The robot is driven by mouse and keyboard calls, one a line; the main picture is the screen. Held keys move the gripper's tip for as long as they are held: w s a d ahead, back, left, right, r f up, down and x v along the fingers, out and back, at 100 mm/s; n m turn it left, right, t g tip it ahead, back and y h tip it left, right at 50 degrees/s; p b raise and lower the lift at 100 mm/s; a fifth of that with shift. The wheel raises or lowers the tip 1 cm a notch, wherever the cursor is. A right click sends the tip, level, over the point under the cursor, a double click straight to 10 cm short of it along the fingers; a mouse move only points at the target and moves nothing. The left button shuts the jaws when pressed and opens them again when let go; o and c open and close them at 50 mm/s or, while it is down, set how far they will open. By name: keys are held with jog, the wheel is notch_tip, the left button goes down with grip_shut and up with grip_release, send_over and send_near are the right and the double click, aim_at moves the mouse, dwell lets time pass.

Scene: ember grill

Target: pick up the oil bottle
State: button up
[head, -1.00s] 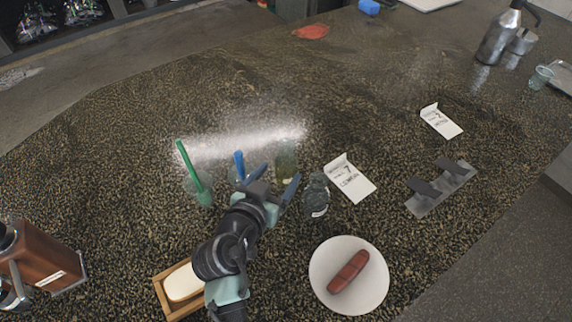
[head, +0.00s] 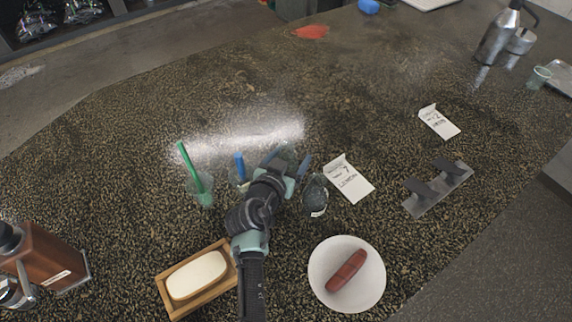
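A small greenish glass bottle (head: 288,154), which looks like the oil bottle, stands on the dark speckled counter. It is mostly hidden behind my gripper (head: 288,161). My gripper's two blue fingers are spread apart, one on each side of the bottle as seen from the head. I cannot tell whether they touch it. A second, darker clear glass bottle (head: 315,196) with a small label stands just to the right of my gripper.
Glasses with a green stick (head: 188,163) and a blue stick (head: 239,165) stand left of my gripper. Folded cards (head: 350,180) are to the right. A plate (head: 330,295) with a sausage and a wooden tray (head: 172,301) lie in front.

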grip_shut()
dwell(0.4)
jog(key=shift+r, duration=0.25)
